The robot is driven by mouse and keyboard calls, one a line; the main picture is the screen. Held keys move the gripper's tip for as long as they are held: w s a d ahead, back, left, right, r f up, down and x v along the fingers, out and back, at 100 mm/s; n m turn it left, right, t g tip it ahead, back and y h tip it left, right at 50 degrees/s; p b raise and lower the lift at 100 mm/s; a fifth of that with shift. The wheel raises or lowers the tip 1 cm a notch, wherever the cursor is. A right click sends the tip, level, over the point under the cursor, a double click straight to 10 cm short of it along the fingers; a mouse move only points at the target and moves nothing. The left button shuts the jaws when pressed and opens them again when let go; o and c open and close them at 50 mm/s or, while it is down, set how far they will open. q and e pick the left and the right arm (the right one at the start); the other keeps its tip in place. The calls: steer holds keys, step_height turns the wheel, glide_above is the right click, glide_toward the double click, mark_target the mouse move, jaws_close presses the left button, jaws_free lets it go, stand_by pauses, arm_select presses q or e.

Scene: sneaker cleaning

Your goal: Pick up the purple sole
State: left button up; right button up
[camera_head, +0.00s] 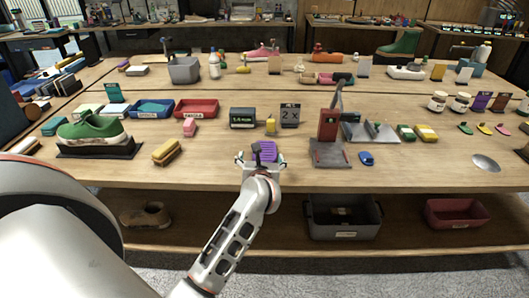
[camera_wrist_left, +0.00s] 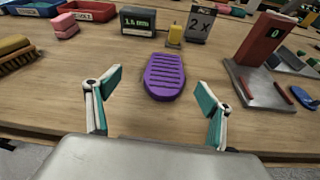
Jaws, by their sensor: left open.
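The purple sole (camera_wrist_left: 164,77) lies flat on the wooden table, ridged side up, near the front edge. It also shows in the head view (camera_head: 267,147), partly hidden behind my left gripper. My left gripper (camera_head: 261,160) is at the front edge of the table, just in front of the sole. In the left wrist view its two fingers (camera_wrist_left: 157,98) are spread wide, with the sole between and beyond their tips. Nothing is held. My right gripper does not show in either view.
A display reading 1.5 (camera_wrist_left: 138,21) and a yellow bottle (camera_wrist_left: 175,35) stand behind the sole. A red press-like stand (camera_head: 328,135) is to the right. A brush (camera_head: 166,152) lies to the left. A green sneaker (camera_head: 92,130) sits further left. Bare wood surrounds the sole.

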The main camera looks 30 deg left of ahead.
mark_target(265, 154)
arm_select(q)
steer(key=shift+w+d+f+n+h, duration=0.15)
steer(key=shift+w+d+n+h, duration=0.1)
steer(key=shift+w+n+h, duration=0.05)
steer(key=shift+w+f+g, duration=0.2)
steer(key=shift+w+g, duration=0.05)
steer(key=shift+g, duration=0.05)
steer(key=x, duration=0.3)
steer(key=f+x, duration=0.1)
steer(key=x, duration=0.3)
steer(key=shift+s+d, duration=0.1)
steer(key=c, duration=1.3)
